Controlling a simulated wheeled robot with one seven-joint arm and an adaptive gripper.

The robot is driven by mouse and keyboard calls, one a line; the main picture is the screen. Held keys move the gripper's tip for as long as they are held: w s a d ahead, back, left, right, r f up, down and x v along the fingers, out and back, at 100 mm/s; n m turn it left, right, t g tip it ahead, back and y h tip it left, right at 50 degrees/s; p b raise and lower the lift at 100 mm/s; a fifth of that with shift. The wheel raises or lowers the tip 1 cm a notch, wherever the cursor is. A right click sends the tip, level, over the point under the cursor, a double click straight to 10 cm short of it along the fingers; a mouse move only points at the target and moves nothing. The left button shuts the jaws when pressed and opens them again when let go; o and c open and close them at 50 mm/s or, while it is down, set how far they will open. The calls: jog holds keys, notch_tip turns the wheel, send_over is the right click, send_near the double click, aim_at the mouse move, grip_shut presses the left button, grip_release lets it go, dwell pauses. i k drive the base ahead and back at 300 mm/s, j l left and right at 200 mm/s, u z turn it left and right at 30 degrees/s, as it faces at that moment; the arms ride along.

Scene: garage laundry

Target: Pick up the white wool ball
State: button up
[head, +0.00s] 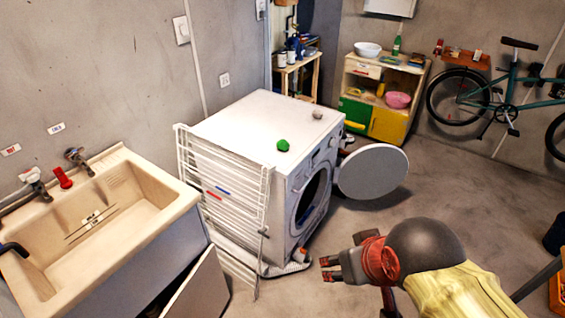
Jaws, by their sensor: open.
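A small whitish-grey ball (318,113) sits on top of the white washing machine (245,118), near its back right edge. It is the only pale ball in view and looks like the white wool ball. A green ball (283,145) lies on the same top, nearer the front edge. My gripper (328,269) is low at the right of the machine, in front of its open round door side. It is open and empty, well apart from both balls, with its fingers pointing left.
The washer's round door (372,172) stands open to the right. A white folding drying rack (222,190) leans against the machine's near side. A sink (120,210) is at the left. A cabinet (383,95) and a bicycle (505,95) stand behind.

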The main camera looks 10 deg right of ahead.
aim_at(317, 114)
jog(key=i+l+z, duration=0.1)
jog(key=i+z, duration=0.3)
jog(key=i, duration=0.55)
jog(key=i+j+z, duration=0.15)
jog(key=i+z, duration=0.3)
jog(key=i, duration=0.45)
